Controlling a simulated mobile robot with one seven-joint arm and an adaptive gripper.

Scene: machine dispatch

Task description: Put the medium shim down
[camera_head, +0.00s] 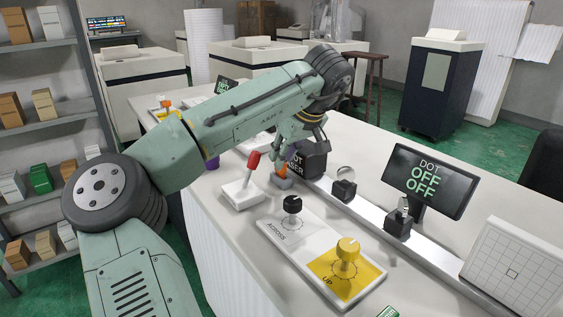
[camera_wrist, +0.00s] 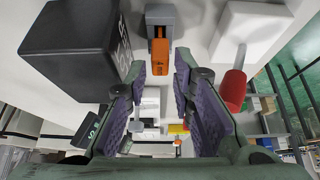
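An orange piece (camera_wrist: 160,55) with a dark slot stands upright in a small grey block (camera_wrist: 161,15) in the wrist view. Both also show in the head view, the orange piece (camera_head: 281,171) just above the grey block (camera_head: 283,182) on the white bench. I cannot tell whether the orange piece is the medium shim, and no label names it. My gripper (camera_wrist: 160,72) is open, with its purple-padded fingertips on either side of the orange piece and a gap on both sides. Nothing shows held between the pads. In the head view the fingertips are partly hidden by my wrist.
A black laser box (camera_head: 314,162) stands close right of the gripper, a red-knobbed lever box (camera_head: 242,192) close left. A control panel with black and yellow knobs (camera_head: 346,257) sits nearer. A rail with small black mounts (camera_head: 344,190) and a display reading DOT OFF OFF (camera_head: 428,180) lie right.

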